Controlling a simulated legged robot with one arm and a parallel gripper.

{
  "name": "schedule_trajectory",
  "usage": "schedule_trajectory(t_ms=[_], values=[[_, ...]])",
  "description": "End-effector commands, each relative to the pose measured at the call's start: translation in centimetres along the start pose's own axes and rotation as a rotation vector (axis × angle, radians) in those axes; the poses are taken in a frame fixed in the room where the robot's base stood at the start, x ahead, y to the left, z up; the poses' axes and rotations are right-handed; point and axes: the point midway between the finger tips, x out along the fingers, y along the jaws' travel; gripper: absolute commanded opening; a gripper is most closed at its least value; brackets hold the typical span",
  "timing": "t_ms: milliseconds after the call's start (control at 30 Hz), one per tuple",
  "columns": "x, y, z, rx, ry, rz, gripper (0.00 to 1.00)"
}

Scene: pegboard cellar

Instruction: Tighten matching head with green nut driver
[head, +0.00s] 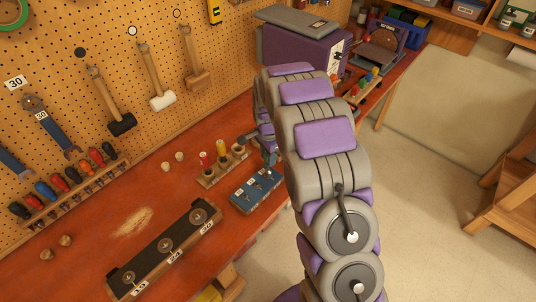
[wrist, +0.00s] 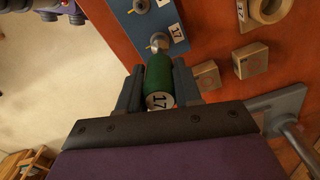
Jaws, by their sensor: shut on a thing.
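My gripper (wrist: 158,80) is shut on the green nut driver (wrist: 160,72), whose end is labelled 17. The driver's metal socket end is at a metal head on the blue block (wrist: 176,32), beside a label 17. I cannot tell whether the socket is fully seated over that head. Another head shows farther along the block in the wrist view. In the head view my gripper (head: 268,154) is above the blue block (head: 244,200), and my arm partly hides that area. The green driver is not clear there.
A wooden rack (head: 208,183) with red and yellow drivers stands just left of the block. A black board (head: 150,265) with several labelled metal fittings lies nearer. Small wooden blocks (wrist: 250,60) are close to the gripper. A purple machine (head: 300,50) stands behind on the red bench.

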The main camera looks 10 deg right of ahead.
Motion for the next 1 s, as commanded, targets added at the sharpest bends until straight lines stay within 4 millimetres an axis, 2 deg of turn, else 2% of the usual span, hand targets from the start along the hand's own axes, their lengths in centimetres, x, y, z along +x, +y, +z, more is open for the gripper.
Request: schedule_trajectory(t_ms=[800, 1000], values=[[0.65, -0.03, -0.02, 0.001, 0.0, 0.0, 0.0], [0.77, -0.05, -0.11, 0.087, 0.001, 0.002, 0.0]])
